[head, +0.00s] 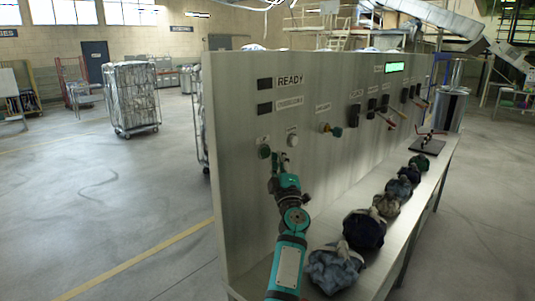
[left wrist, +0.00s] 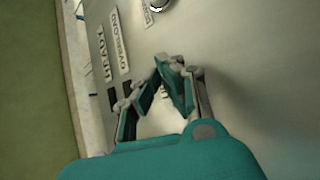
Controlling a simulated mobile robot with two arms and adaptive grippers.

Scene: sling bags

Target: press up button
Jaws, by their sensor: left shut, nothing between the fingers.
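Contact with a button cannot be told. My right gripper is not in view.
Several tied cloth bags (head: 363,229) stand in a row on the shelf (head: 433,165) along the panel's base. A wheeled cage (head: 131,95) stands on the open floor at left.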

